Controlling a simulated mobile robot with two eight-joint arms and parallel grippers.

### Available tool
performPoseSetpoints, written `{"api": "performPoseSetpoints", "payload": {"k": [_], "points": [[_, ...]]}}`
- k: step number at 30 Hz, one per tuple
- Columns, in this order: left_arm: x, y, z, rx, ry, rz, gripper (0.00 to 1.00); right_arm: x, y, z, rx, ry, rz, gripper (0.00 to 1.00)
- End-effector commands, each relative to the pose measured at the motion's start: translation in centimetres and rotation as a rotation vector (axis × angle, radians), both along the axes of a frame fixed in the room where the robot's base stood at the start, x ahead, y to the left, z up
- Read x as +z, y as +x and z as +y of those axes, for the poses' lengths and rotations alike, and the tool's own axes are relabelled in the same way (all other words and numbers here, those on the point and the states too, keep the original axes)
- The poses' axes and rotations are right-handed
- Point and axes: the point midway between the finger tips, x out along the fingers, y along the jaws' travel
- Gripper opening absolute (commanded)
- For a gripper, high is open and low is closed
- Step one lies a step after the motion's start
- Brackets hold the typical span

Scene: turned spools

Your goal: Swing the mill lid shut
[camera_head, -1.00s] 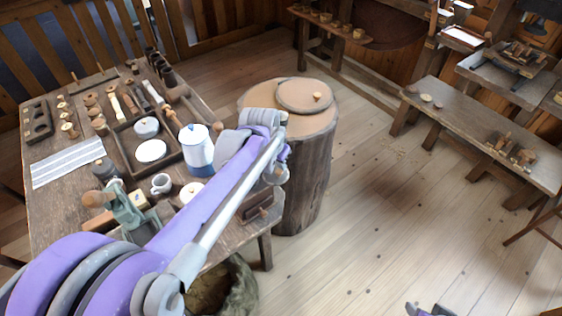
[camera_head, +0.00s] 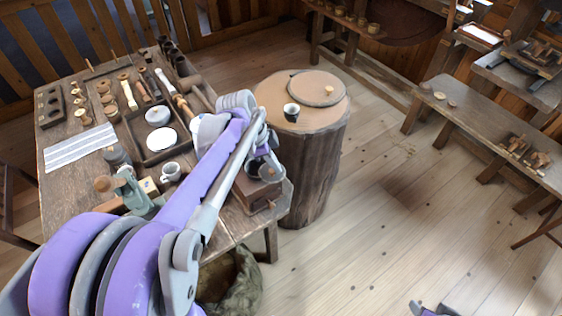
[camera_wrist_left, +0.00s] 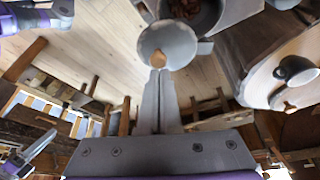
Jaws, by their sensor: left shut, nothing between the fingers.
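The mill (camera_head: 258,192) is a dark brown wooden box at the table's near right corner, partly behind my left arm. In the left wrist view its grey hopper (camera_wrist_left: 228,12) shows dark beans inside, so it is uncovered. The round grey lid (camera_wrist_left: 172,36) hangs at the hopper's edge, open, with a small wooden knob (camera_wrist_left: 158,59). My left gripper (camera_wrist_left: 158,72) is shut and empty, its tips right at the lid by the knob; I cannot tell whether they touch. Part of my right gripper (camera_head: 430,310) shows at the bottom edge.
The table (camera_head: 228,222) is crowded with spools, a tray, a white cup (camera_head: 171,172) and a green metal device (camera_head: 130,190). A stump (camera_head: 310,165) beside it bears a round board (camera_head: 318,88) and a dark cup (camera_head: 291,112). Open floor lies to the right.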

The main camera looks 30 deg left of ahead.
Motion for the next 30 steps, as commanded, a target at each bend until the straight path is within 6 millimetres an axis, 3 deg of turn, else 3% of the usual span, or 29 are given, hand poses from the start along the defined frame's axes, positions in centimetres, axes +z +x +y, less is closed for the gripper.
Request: {"api": "performPoseSetpoints", "payload": {"k": [22,30], "points": [[0.0,-1.8,4.0,-0.691,0.001,0.000,0.00,-0.3,-0.1,0.0,0.000,0.000,0.002,0.50],[0.0,-1.8,5.0,-0.690,0.001,0.000,0.00,-0.4,-0.1,0.0,0.000,0.000,0.002,0.50]]}}
